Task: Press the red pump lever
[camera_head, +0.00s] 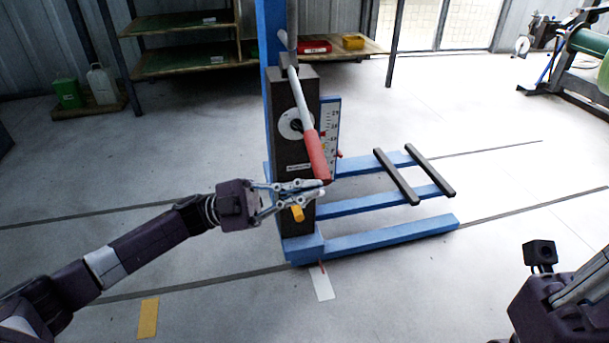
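The red pump lever (316,153) is a red grip on the end of a pale rod. It hangs steeply down and slightly right in front of the dark pump column (294,92) of a blue lift frame. My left gripper (324,188) is at the lower end of the red grip, its fingertips close together and seeming to touch it. Whether the lever's end is between the fingers or behind them, I cannot tell. The fingers hide part of the lower column. Part of my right arm (565,300) shows at the lower right, its fingers out of view.
A numbered scale (329,136) stands beside the column. Blue base legs (392,239) and dark fork bars (397,177) extend to the right. A small yellow part (297,213) shows below my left gripper. Shelving (187,62) stands behind. The floor is largely clear.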

